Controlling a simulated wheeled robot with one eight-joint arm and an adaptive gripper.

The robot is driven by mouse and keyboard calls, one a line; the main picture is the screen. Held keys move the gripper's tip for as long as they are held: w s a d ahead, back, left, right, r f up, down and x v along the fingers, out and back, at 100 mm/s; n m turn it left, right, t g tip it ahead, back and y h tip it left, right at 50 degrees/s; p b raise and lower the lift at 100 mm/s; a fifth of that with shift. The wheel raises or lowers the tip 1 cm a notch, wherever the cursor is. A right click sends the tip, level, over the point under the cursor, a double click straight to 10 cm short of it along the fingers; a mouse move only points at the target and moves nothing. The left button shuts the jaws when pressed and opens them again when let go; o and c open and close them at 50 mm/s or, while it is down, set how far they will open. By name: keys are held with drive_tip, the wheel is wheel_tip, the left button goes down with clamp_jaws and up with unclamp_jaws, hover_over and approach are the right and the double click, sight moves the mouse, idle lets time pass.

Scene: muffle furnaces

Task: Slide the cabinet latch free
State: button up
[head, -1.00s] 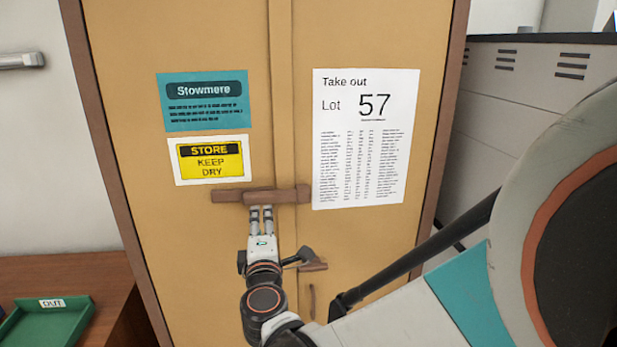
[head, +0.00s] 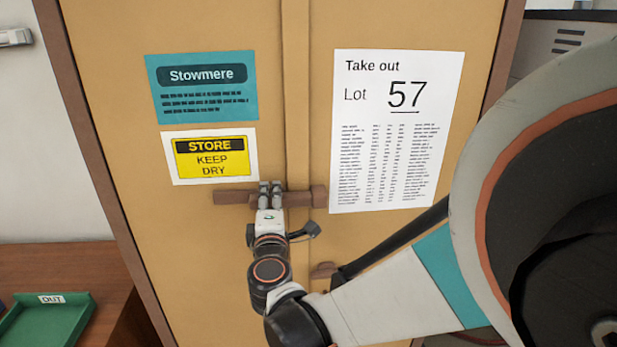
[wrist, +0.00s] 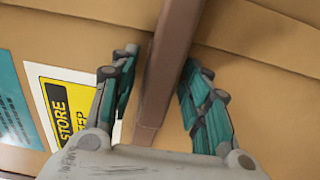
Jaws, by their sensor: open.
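The brown wooden latch bar (head: 302,196) lies level across the seam between the cabinet's two tan doors. A brown piece (head: 232,198) continues its line on the left door. My gripper (head: 270,188) is in front of the latch, just left of the seam, and covers part of it. In the wrist view the latch bar (wrist: 174,65) runs between the two spread fingers of my gripper (wrist: 160,85). Contact with the bar cannot be made out.
The cabinet doors (head: 225,265) carry a teal Stowmere sign (head: 203,85), a yellow STORE KEEP DRY sign (head: 209,157) and a Lot 57 sheet (head: 398,130). A small brown handle (head: 323,269) sits below the latch. A green OUT tray (head: 48,325) is at lower left.

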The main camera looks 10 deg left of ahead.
sight(235, 195)
clamp_jaws()
drive_tip(key=a, duration=0.2)
drive_tip(key=s+a, duration=0.1)
drive_tip(key=a, duration=0.2)
drive_tip(key=s+a+b, duration=0.1)
drive_tip(key=a, duration=0.2)
drive_tip(key=shift+a, duration=0.1)
unclamp_jaws()
drive_tip(key=shift+s+a, duration=0.1)
drive_tip(key=shift+a, duration=0.1)
drive_tip(key=shift+d, duration=0.1)
drive_tip(key=shift+d, duration=0.1)
